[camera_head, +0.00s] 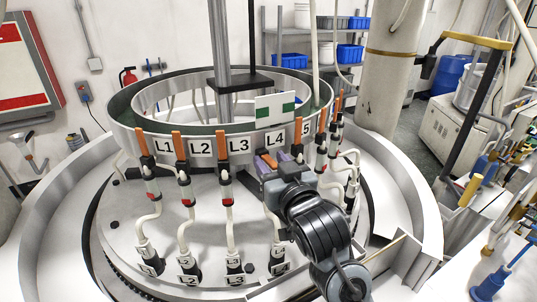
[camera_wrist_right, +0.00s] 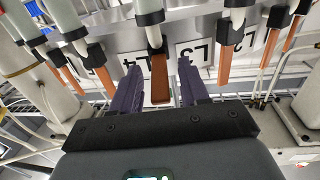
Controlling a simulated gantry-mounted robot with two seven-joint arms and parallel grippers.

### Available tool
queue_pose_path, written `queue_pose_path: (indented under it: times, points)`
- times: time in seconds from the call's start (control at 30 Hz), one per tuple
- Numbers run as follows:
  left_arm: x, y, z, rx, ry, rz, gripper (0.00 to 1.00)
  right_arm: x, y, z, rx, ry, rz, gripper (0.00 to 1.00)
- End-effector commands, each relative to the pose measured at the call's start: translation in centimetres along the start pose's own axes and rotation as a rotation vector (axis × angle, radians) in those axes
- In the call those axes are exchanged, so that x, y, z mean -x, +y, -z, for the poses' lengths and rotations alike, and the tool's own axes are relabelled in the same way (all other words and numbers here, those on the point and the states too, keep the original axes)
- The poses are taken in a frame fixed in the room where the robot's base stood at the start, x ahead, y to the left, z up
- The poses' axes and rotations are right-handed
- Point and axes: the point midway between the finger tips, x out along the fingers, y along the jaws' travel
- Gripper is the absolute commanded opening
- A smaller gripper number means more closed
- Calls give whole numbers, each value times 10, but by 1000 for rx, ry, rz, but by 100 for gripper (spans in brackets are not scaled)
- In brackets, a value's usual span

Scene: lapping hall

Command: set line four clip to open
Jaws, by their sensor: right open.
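The line four clip's orange lever (camera_head: 268,160) is just below the L4 label (camera_head: 276,139) on the ring. It shows lower than its neighbours and seems tipped outward; its lower part is hidden behind my right arm. In the right wrist view the lever (camera_wrist_right: 160,78) is between the two purple fingers of my right gripper (camera_wrist_right: 160,90), beside the L4 label. The fingers are open, with a visible gap on each side of the lever. My left gripper is in neither view.
Orange levers of line one (camera_head: 142,143), line two (camera_head: 180,146) and line three (camera_head: 221,145) stand upright to the left. Several more clips crowd close on the right. White hoses run down to the plate (camera_head: 130,225). A white-and-green card (camera_head: 275,110) stands above L4.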

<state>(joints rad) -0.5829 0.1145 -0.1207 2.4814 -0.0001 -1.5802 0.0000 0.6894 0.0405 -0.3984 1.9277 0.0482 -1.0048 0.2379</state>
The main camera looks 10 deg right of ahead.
Motion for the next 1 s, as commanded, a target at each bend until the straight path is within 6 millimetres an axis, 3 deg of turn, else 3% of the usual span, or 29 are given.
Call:
queue_pose_path:
  times: [0.2,0.57,0.83,1.0]
  points:
    - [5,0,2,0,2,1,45,-17,0,1,0,1,0,45]
    - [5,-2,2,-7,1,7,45,-20,0,0,-1,1,0,45]
    - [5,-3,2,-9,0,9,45,-20,0,0,-1,1,0,3]
    - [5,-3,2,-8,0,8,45,-20,0,0,-1,1,0,0]
